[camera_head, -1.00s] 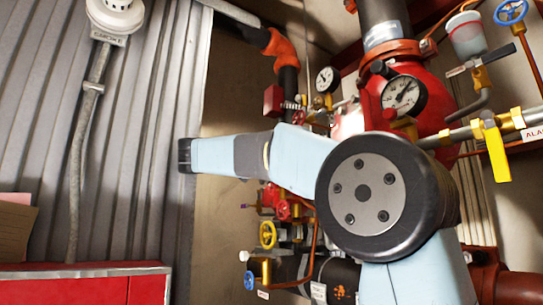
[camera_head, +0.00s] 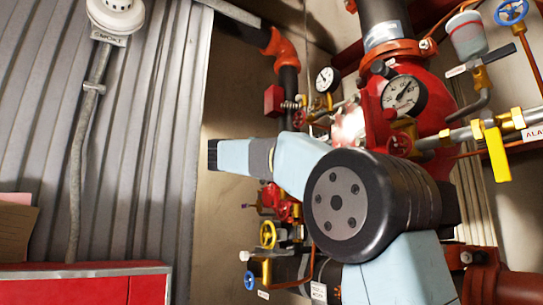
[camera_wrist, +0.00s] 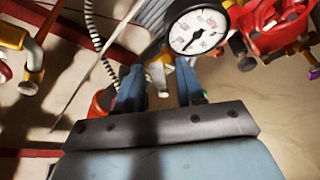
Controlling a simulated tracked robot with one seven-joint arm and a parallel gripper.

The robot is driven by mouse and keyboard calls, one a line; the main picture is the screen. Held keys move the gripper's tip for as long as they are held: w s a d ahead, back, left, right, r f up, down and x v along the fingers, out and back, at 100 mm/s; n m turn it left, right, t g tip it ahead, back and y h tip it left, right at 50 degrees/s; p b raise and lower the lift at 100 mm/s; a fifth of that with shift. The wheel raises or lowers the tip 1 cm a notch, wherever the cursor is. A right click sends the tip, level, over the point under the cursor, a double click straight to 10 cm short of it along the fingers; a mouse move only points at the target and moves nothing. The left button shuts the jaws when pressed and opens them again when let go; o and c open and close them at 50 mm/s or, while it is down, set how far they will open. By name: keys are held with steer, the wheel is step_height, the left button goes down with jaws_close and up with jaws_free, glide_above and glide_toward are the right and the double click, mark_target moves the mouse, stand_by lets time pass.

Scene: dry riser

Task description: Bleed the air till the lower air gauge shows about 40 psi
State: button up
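A small white-faced gauge (camera_head: 327,80) stands left of the red valve body in the head view. A larger white gauge (camera_head: 404,95) is mounted on the red valve body; its dark needle slants to the upper right. A white gauge (camera_wrist: 197,30) also shows close in the wrist view, its figures too blurred to read. I cannot tell for sure which is the lower air gauge. My gripper (camera_wrist: 160,78) has its two blue fingers apart in the wrist view. A pale and brass fitting (camera_wrist: 158,74) shows between or beyond them; contact is unclear. The gripper is hidden in the head view.
A red handwheel (camera_head: 299,118), a yellow handwheel (camera_head: 268,234) and a blue handwheel (camera_head: 249,281) crowd the pipework. A yellow lever (camera_head: 497,154) hangs at right. A red cabinet (camera_head: 80,285) stands lower left by the corrugated wall (camera_head: 150,130). My arm covers the middle.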

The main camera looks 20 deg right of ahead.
jaws_close()
steer(key=shift+s+r+n+y, duration=0.15)
steer(key=shift+n+y, duration=0.15)
steer(key=shift+n, duration=0.4)
steer(key=shift+o, duration=0.6)
jaws_free()
steer(key=v, duration=1.3)
steer(key=shift+s+a+f, duration=0.2)
steer(key=shift+a+f, duration=0.05)
